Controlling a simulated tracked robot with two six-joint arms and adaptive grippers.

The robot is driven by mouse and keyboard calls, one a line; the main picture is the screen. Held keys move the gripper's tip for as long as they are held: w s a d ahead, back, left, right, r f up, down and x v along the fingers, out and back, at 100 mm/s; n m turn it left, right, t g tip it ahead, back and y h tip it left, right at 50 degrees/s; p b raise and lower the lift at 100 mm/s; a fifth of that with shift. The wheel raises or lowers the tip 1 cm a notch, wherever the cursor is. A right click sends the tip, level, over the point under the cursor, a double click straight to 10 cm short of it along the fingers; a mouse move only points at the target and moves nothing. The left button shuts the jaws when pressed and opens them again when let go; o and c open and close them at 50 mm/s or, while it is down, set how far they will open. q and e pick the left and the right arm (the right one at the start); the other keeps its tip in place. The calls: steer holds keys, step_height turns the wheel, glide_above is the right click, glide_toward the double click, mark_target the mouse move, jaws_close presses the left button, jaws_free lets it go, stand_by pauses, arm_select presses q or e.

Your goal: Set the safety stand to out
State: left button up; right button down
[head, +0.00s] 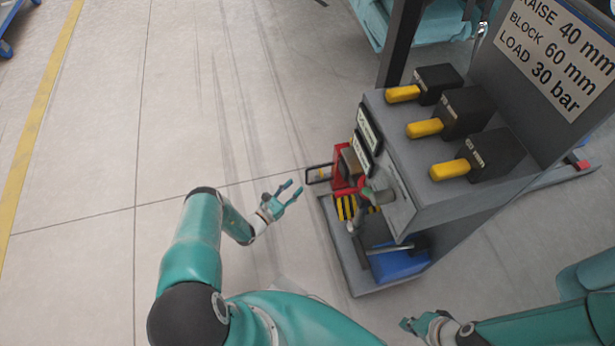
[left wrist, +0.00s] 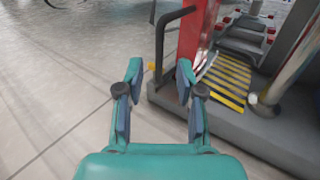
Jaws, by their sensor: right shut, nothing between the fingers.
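A red upright unit (head: 343,160), seemingly the safety stand, is at the left of the grey cart's low deck; which setting it is in I cannot tell. Its black bar handle (head: 318,174) sticks out to the left. In the left wrist view the red post (left wrist: 196,35) and the bent black handle (left wrist: 172,22) stand just beyond my fingers. My left gripper (head: 292,190) is open and empty, a little short of the handle; its fingers also show in the wrist view (left wrist: 160,70). My right gripper (head: 407,323) is shut and empty at the bottom, away from the stand.
The grey cart (head: 435,205) carries several black blocks with yellow handles (head: 425,128) and a sign (head: 562,50). A black-yellow striped plate (head: 346,207), a grey post and a blue box (head: 400,264) crowd the deck. The floor to the left is clear.

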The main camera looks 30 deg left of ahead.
mark_target(307, 183)
arm_select(q)
steer(key=w, duration=0.2)
steer(key=w+b, duration=0.1)
steer(key=w, duration=0.2)
steer(key=w+d, duration=0.1)
steer(key=w, duration=0.1)
steer(key=shift+w+b, duration=0.3)
steer(key=shift+b, duration=0.1)
steer(key=shift+c, duration=0.3)
jaws_close()
